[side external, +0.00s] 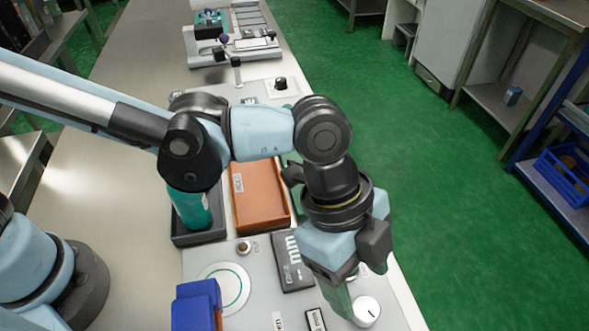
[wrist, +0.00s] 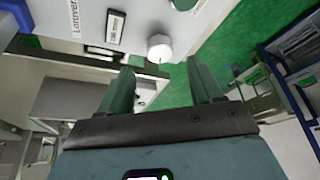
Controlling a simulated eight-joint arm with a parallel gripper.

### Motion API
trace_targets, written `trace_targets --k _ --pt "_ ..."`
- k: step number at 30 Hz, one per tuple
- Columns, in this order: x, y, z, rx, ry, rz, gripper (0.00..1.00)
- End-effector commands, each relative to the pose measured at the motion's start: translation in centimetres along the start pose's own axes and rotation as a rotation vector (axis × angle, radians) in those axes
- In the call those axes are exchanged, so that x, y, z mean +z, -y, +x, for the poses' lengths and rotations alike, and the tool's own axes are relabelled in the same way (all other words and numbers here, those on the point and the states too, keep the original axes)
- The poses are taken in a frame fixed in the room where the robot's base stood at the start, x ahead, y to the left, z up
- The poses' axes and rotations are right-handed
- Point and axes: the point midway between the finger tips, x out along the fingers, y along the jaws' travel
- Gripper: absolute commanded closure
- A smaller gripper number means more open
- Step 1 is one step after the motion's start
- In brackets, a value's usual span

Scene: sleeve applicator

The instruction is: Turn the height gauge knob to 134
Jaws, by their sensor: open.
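A white round knob (side external: 366,311) sits on the grey panel near its right edge in the side view. In the wrist view the knob (wrist: 160,48) shows ahead of and between the fingertips, with a small dark mark on its edge. My gripper (side external: 347,299) points down beside the knob, its fingers spread; in the wrist view the gripper (wrist: 161,72) has nothing between its fingers. The fingers look apart from the knob. A dark display marked "mm" (side external: 293,262) is on the panel behind the gripper; I cannot read a number on it.
A round dial plate (side external: 223,289), a small black knob (side external: 244,247) and a blue block (side external: 195,305) are on the panel left of my gripper. An orange tray (side external: 259,198) and a teal bottle (side external: 190,208) stand behind. Green floor lies open right of the bench.

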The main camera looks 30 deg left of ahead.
Motion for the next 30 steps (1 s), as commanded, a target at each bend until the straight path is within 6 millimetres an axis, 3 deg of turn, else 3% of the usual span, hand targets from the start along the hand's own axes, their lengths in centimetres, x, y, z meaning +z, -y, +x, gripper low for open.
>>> trace_targets --k 3,9,23,30 --pt "0.0 0.0 2.1 0.0 0.0 0.0 0.35" --pt "0.0 0.0 4.3 -0.001 0.0 0.0 0.35" --pt "0.0 0.0 5.2 -0.001 0.0 -0.002 0.35" --pt "0.0 0.0 5.2 -0.001 0.0 -0.002 0.72"
